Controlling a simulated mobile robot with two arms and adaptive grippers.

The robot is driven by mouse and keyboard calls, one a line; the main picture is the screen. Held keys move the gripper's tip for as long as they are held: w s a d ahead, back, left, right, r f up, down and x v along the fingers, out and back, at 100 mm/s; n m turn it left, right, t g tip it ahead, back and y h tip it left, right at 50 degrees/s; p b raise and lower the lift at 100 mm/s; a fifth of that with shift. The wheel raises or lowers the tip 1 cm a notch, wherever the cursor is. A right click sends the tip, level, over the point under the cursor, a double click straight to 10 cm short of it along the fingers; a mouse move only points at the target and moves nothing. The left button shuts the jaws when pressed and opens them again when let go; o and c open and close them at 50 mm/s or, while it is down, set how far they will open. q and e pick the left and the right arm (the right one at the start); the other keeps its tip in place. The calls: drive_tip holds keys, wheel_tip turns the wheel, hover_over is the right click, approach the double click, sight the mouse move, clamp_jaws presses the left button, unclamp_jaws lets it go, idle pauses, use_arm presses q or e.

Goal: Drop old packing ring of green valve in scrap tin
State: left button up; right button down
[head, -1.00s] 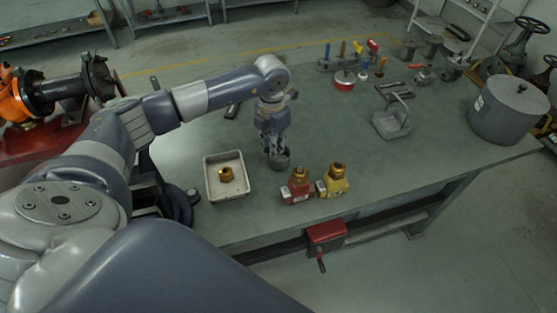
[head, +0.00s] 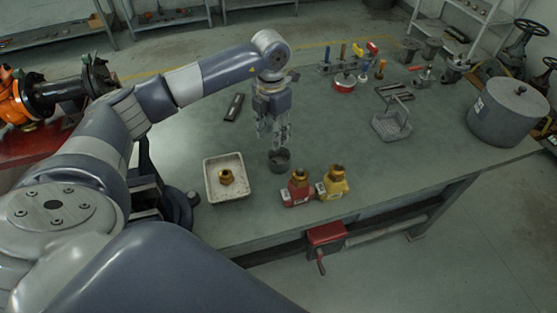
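A small dark grey round tin (head: 280,160) stands on the bench, and it looks like the scrap tin. My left gripper (head: 279,146) points down just above it. Its fingers look apart, with no ring visible between them. The inside of the tin is too small and dark to make out. No green valve and no packing ring can be picked out. My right gripper is out of view.
A pale tray (head: 210,187) with a brass nut (head: 226,177) lies left of the tin. A grey lidded pot (head: 508,112) is far right.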

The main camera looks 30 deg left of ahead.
use_arm(q)
wheel_tip(320, 180, up, 6)
drive_tip(key=shift+f, duration=0.1)
idle(0.4)
